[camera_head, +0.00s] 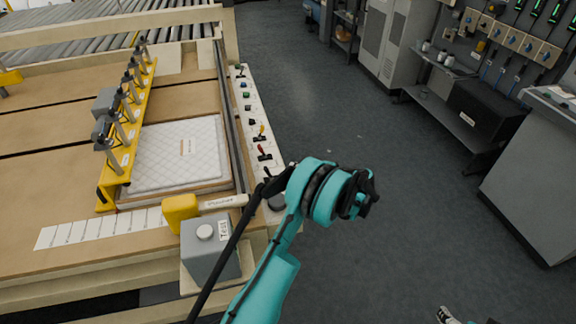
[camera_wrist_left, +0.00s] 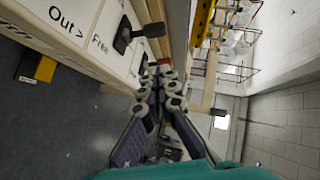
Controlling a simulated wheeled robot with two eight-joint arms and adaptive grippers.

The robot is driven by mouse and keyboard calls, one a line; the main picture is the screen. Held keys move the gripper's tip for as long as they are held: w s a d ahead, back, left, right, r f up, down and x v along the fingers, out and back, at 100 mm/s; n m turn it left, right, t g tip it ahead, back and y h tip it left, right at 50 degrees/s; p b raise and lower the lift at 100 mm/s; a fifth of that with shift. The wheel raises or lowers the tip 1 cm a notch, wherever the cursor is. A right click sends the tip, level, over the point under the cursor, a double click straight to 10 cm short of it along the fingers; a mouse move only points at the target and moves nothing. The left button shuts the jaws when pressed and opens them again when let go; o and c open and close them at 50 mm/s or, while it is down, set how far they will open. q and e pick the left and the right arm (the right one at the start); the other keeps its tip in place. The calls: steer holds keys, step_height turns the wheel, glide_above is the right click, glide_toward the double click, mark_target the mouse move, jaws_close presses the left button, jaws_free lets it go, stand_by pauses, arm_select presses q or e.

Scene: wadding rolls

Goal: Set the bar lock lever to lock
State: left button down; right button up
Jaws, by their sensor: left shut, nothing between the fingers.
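The control panel (camera_head: 244,105) is a pale strip along the bench's right edge with several small levers and knobs. A yellow-handled lever (camera_head: 262,131) and a red-handled lever (camera_head: 264,152) stand on its near half. In the left wrist view, a black-handled lever (camera_wrist_left: 128,36) stands beside the printed words "Out >" and "Free"; no "lock" label is readable. My left gripper (camera_wrist_left: 162,72) is shut and empty, its fingertips close to the panel's edge, past the black lever. In the head view my teal left arm hides the panel's near end. A small piece at the bottom edge may be my right gripper (camera_head: 446,315).
A white quilted pad (camera_head: 180,153) lies on the bench beside a yellow clamp bar (camera_head: 128,135). A grey box (camera_head: 208,248) with a yellow-headed tool (camera_head: 181,212) stands at the near corner. The floor right of the bench is clear up to a dark cabinet (camera_head: 487,108).

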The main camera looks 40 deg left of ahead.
arm_select(q)
steer(key=p+v, duration=0.1)
steer(key=v, duration=0.5)
steer(key=shift+f, duration=0.1)
stand_by(0.3)
steer(key=s+d+r+m+t+h, duration=0.3)
steer(key=s+d+r+t+h, duration=0.15)
steer(key=s+r+h, duration=0.4)
steer(key=s+d+t+h, duration=0.1)
steer(key=s+d+h, duration=0.2)
steer(key=s+d, duration=0.3)
steer(key=s+d+r+t+h, duration=0.1)
steer(key=s+d+t+h, duration=0.1)
steer(key=s+d, duration=0.5)
steer(key=s+h, duration=0.1)
steer(key=s, duration=0.4)
steer(key=shift+m, duration=0.3)
